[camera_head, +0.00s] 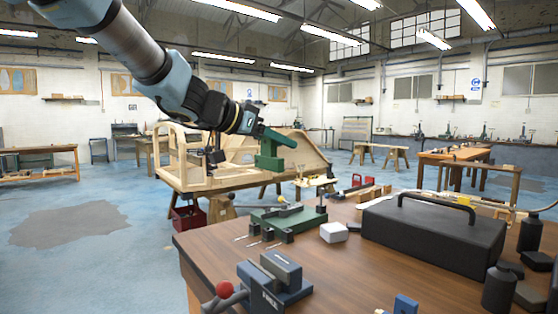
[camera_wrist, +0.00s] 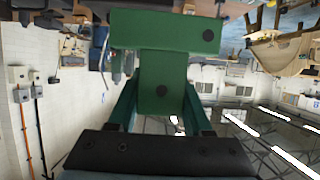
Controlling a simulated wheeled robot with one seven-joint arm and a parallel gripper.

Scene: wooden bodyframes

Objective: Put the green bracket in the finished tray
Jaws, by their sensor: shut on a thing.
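The green bracket (camera_head: 268,155) hangs in the air at my gripper (camera_head: 272,138), left of and above the near workbench. In the wrist view, the green bracket (camera_wrist: 165,33) shows as a wide plate with a narrower stem, with dark round holes. The teal fingers of my gripper (camera_wrist: 158,108) are shut on the stem, one on each side. I cannot tell which thing is the finished tray; no tray is clearly marked as such.
The near workbench (camera_head: 215,243) carries a vise (camera_head: 273,282), a green fixture (camera_head: 290,220) with a post, a white block (camera_head: 334,232) and a large black toolbox (camera_head: 432,238). A wooden body frame (camera_head: 225,168) stands behind the bracket. Blue floor lies open at left.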

